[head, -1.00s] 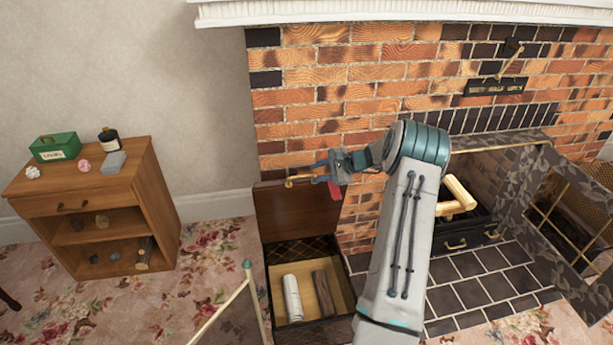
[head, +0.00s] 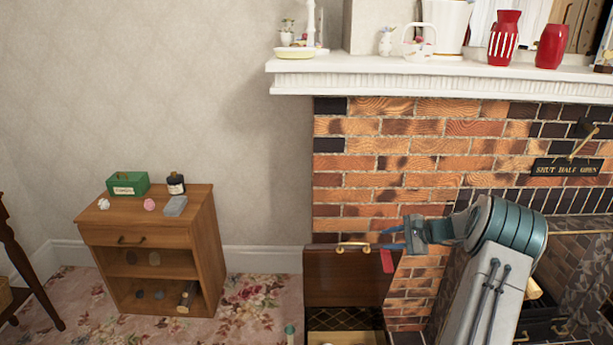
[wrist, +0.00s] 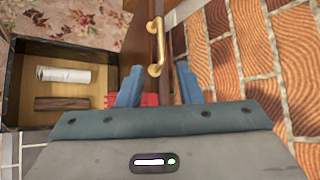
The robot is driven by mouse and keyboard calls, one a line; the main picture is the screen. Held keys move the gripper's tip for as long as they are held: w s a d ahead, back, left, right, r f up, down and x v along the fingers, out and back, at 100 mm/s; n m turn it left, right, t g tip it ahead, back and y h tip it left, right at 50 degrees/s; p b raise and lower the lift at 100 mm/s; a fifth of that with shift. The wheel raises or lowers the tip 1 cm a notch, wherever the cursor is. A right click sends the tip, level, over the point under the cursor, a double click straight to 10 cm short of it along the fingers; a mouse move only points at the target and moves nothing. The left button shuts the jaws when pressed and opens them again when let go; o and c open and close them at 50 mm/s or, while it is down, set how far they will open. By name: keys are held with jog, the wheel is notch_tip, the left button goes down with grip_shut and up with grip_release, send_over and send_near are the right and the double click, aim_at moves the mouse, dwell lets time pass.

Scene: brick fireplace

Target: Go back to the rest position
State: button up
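My gripper (head: 388,239) is in front of the brick wall, beside the top edge of the raised wooden lid (head: 345,278) with its brass handle (head: 352,246). In the wrist view, my gripper (wrist: 157,85) has its two blue fingers spread apart with nothing held between them. The brass handle (wrist: 156,45) stands just beyond the fingertips; I cannot tell whether they touch it. A small red piece (head: 387,261) hangs below the gripper. The lid stands upright on the open box, whose inside (wrist: 35,120) holds a white roll (wrist: 63,75) and a dark wooden piece (wrist: 62,103).
A wooden cabinet (head: 158,243) stands left, with a green box (head: 128,184), a dark jar (head: 176,184) and a grey block (head: 175,206) on top. A white mantel (head: 430,82) with vases juts out above. The fireplace is right.

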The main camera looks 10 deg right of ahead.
jog(key=s+a+r+n+g+h+p, duration=0.1)
jog(key=s+a+r+n+g+p, duration=0.3)
jog(key=a+r, duration=0.5)
jog(key=s+a+r+n+g+h+p, duration=0.15)
jog(key=s+a+r+n, duration=0.25)
jog(key=s+a+r, duration=0.5)
jog(key=s+a+r+n+h+p, duration=0.2)
jog(key=s+a+r+n+p, duration=0.1)
jog(key=s, duration=0.7)
jog(key=s+a+r+n+h+p, duration=0.3)
jog(key=s+a+n, duration=0.3)
jog(key=s, duration=0.5)
jog(key=shift+s+a+r, duration=0.25)
jog(key=shift+a+r, duration=0.1)
jog(key=shift+r, duration=0.2)
jog(key=shift+h, duration=0.25)
